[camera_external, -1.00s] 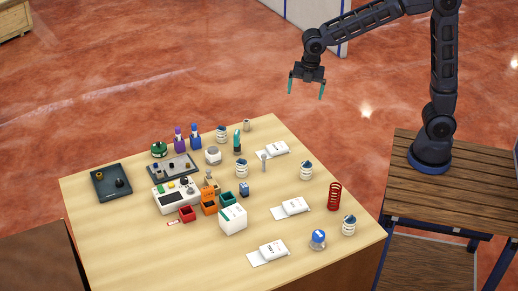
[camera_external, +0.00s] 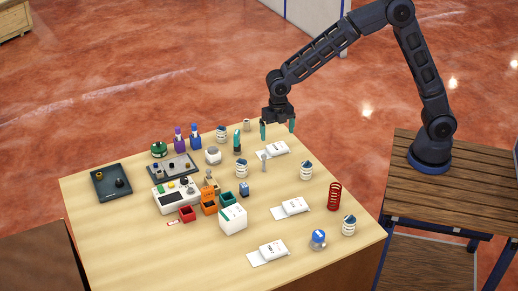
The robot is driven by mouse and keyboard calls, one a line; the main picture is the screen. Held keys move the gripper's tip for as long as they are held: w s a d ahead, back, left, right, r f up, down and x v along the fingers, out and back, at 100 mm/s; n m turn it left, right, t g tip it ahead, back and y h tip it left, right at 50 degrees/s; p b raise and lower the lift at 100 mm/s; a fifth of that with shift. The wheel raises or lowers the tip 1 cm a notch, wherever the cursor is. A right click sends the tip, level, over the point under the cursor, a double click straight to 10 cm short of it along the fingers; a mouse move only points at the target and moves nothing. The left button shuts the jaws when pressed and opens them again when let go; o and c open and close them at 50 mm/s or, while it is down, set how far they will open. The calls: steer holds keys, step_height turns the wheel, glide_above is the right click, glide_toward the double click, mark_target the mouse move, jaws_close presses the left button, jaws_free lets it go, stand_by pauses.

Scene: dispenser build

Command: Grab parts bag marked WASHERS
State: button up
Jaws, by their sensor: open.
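Three white parts bags with small dark print lie flat on the wooden table: a back bag (camera_external: 274,149), a middle bag (camera_external: 293,207) and a front bag (camera_external: 270,251). The print is too small to read, so I cannot tell which one is marked WASHERS. My gripper (camera_external: 277,129) points down with its teal fingers apart and nothing between them. It is above the table's back edge, close over the back bag. The exact height above that bag cannot be told.
Near the back bag stand a small grey post (camera_external: 264,162), a teal-and-black upright item (camera_external: 237,142) and a white spring-like part (camera_external: 306,170). A red coil (camera_external: 334,196) and a blue-topped round item (camera_external: 318,239) stand at the right. The table's right front (camera_external: 345,258) is partly clear.

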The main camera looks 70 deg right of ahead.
mark_target(277, 147)
steer(key=shift+s+f, duration=0.1)
steer(key=shift+f, duration=3)
steer(key=shift+c, duration=0.5)
steer(key=c, duration=1)
